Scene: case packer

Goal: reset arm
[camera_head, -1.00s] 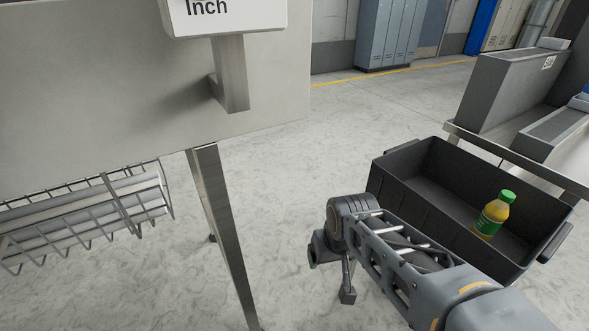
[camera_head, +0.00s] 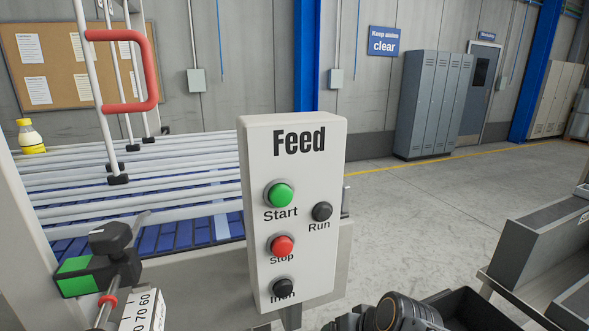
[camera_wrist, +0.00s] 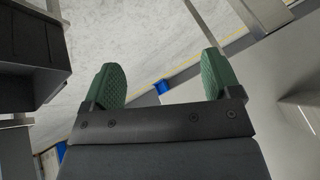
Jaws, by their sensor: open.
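My gripper (camera_wrist: 162,82) shows in the wrist view with its two green pads wide apart and nothing between them. In the head view only a dark rounded part of my arm shows at the bottom edge, right of the Feed panel; the fingers cannot be made out there. The light grey Feed control panel (camera_head: 329,240) stands upright in the middle of the head view. It has a green Start button (camera_head: 279,195), a red Stop button (camera_head: 282,246), and black Run (camera_head: 322,211) and Inch (camera_head: 283,288) buttons.
A dark crate (camera_head: 470,305) is partly visible at the lower right, also at the left of the wrist view (camera_wrist: 30,55). A blue conveyor (camera_head: 165,238) with white rails and a yellow-capped bottle (camera_head: 31,140) lies left. Grey lockers (camera_head: 432,105) stand behind. Floor behind the panel is clear.

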